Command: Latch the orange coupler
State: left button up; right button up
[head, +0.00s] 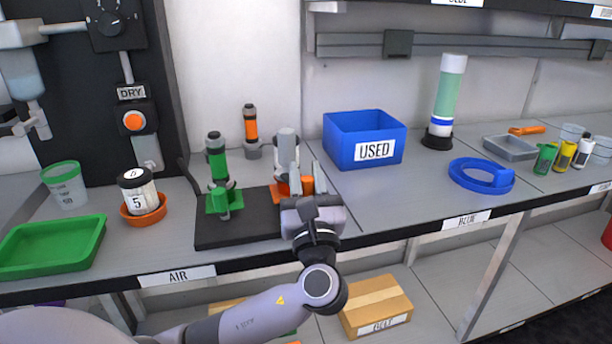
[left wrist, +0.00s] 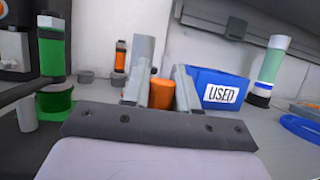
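The orange coupler (head: 307,184) stands at the right end of a black base plate (head: 238,232), partly hidden by my left gripper. It also shows in the left wrist view (left wrist: 161,94) as an orange cylinder seen between the fingers. My left gripper (head: 305,168) has its fingers spread, one toward each side of the coupler. I cannot tell whether either finger touches it. The coupler's latch is hidden or too small to make out. A green coupler (head: 219,199) stands on the same plate to the left. My right gripper is in neither view.
A blue USED bin (head: 345,128) stands behind and right of the gripper. A dark cylinder with an orange band (head: 251,130) stands behind. A green tray (head: 50,265) and orange bowl (head: 130,217) lie left. The counter right of the gripper is clear up to a blue ring (head: 462,178).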

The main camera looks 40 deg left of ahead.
pick_arm(q)
grip_shut()
jog(key=shift+s+a+r+m+t+h+p, duration=0.15)
jog(key=shift+m+t+h+p, duration=0.25)
jog(key=shift+h+p, duration=0.2)
jog(key=shift+s+d+r+m+t+h+p, duration=0.1)
jog(key=shift+m+t+h+p, duration=0.25)
jog(key=shift+h+p, duration=0.2)
jog(key=shift+s+a+f+m+t+h, duration=0.1)
jog(key=shift+m+t+h, duration=0.25)
jog(key=shift+h, duration=0.2)
jog(key=shift+s+f+m+t+h+p, duration=0.1)
jog(key=shift+m+t+h+p, duration=0.35)
jog(key=shift+h, duration=0.35)
jog(key=o, duration=0.7)
grip_release()
jog(key=shift+c, duration=0.2)
jog(key=shift+o, duration=0.4)
jog(key=shift+t, duration=0.25)
